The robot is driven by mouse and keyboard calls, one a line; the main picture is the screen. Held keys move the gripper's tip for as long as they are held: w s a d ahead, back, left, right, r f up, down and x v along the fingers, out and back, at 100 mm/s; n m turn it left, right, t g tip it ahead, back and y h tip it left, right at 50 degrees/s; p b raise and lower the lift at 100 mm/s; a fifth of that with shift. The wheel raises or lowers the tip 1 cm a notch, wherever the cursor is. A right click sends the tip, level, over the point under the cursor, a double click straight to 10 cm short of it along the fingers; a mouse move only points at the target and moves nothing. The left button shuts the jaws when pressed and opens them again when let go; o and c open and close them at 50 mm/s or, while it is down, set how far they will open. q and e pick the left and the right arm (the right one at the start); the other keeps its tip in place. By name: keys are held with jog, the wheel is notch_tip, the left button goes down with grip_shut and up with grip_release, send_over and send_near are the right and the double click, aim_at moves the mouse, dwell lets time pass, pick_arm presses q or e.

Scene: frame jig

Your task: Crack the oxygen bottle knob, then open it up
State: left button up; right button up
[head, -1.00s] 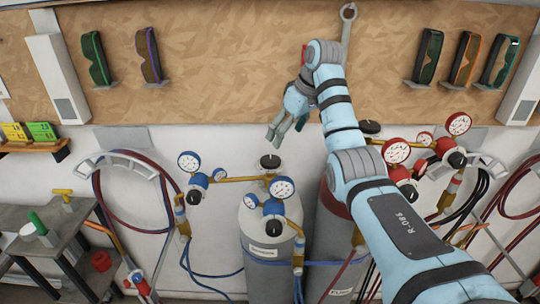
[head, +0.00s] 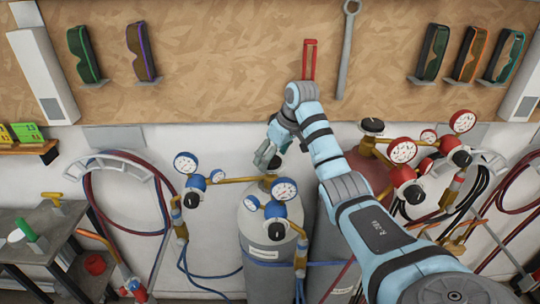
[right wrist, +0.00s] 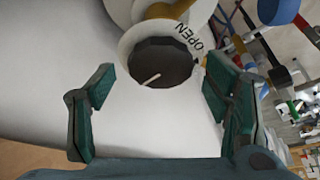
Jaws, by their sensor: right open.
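The oxygen bottle (head: 255,222) is the grey cylinder with a white top and blue-rimmed gauges, in the middle of the head view. Its dark valve knob (head: 275,163) sits at the top, partly hidden by my right gripper (head: 265,154). In the right wrist view the round black knob (right wrist: 163,62) has a pale pointer line and a white ring marked OPEN (right wrist: 188,36). My right gripper's green fingers (right wrist: 160,76) are open and spread to either side of the knob in the picture, with no visible contact. My left gripper is in neither view.
A red-topped cylinder (head: 368,172) with red gauges (head: 403,150) stands right of the oxygen bottle, partly behind my right arm. Blue gauges (head: 285,189) and brass pipes crowd the bottle's front. A wrench (head: 346,50) hangs on the board above. A shelf stands at the left.

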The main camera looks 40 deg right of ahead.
jog(key=shift+w+f, duration=0.1)
jog(key=shift+f, duration=0.15)
jog(key=shift+s+r, duration=0.1)
jog(key=shift+s, duration=0.1)
jog(key=shift+c, duration=0.3)
jog(key=c, duration=1.1)
jog(key=shift+w+d+n+g+y, duration=0.15)
jog(key=shift+n+y, duration=0.4)
jog(key=shift+n, duration=0.85)
jog(key=shift+s+d+n+g+y, duration=0.15)
jog(key=shift+n+y, duration=0.4)
jog(key=shift+n, duration=0.85)
jog(key=shift+w+a, duration=0.1)
